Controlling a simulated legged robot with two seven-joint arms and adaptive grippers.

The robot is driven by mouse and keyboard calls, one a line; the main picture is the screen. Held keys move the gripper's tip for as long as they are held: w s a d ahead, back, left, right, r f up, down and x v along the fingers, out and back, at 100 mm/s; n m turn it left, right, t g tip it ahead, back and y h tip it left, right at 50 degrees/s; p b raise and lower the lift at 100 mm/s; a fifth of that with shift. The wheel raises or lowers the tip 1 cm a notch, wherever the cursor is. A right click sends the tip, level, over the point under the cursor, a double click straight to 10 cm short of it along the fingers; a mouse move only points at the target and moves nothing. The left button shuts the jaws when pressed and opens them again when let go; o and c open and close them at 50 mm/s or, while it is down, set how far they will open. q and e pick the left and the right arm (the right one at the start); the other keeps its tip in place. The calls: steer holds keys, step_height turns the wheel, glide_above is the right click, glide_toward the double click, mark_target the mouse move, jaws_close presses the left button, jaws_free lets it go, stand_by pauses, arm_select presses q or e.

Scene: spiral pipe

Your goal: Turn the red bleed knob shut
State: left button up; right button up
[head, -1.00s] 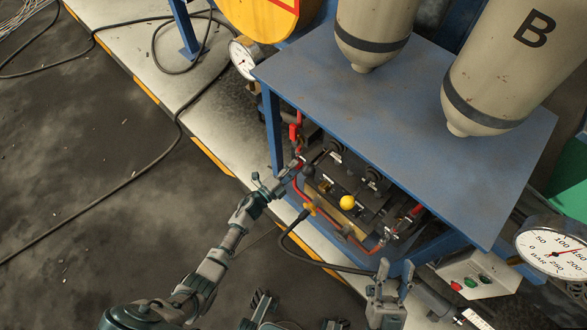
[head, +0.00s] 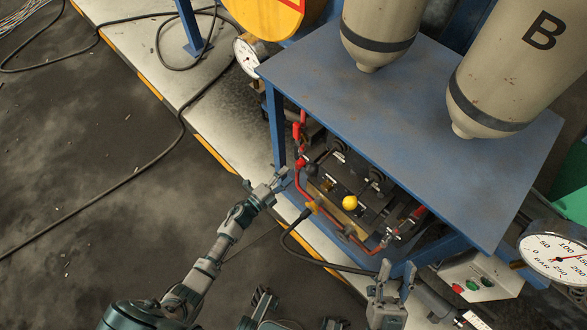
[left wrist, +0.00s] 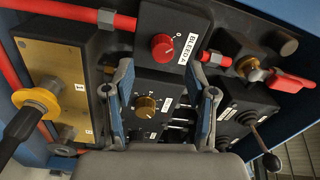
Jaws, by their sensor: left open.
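The red bleed knob (left wrist: 162,46) sits on a dark panel block with a white label reading BLEED A beside it. In the left wrist view it lies beyond my left gripper (left wrist: 166,75), near the middle between the fingertips and apart from them. The fingers are spread with nothing between them. In the head view, my left gripper (head: 280,180) is at the left front edge of the valve panel; I cannot make out the bleed knob there. My right gripper (head: 394,268) is open and empty in front of the panel's right end.
A brass knob (left wrist: 146,106) is below the red one. A red-handled valve (left wrist: 290,82) and a black lever (left wrist: 264,142) are at right. A red pipe (left wrist: 60,12) crosses the panel. The blue tabletop (head: 410,140) overhangs it. A yellow ball knob (head: 349,202) stands out.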

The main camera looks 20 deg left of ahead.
arm_select(q)
steer(key=v, duration=0.6)
steer(key=shift+s+a, duration=0.3)
steer(key=shift+a, duration=0.05)
steer(key=shift+f, duration=0.1)
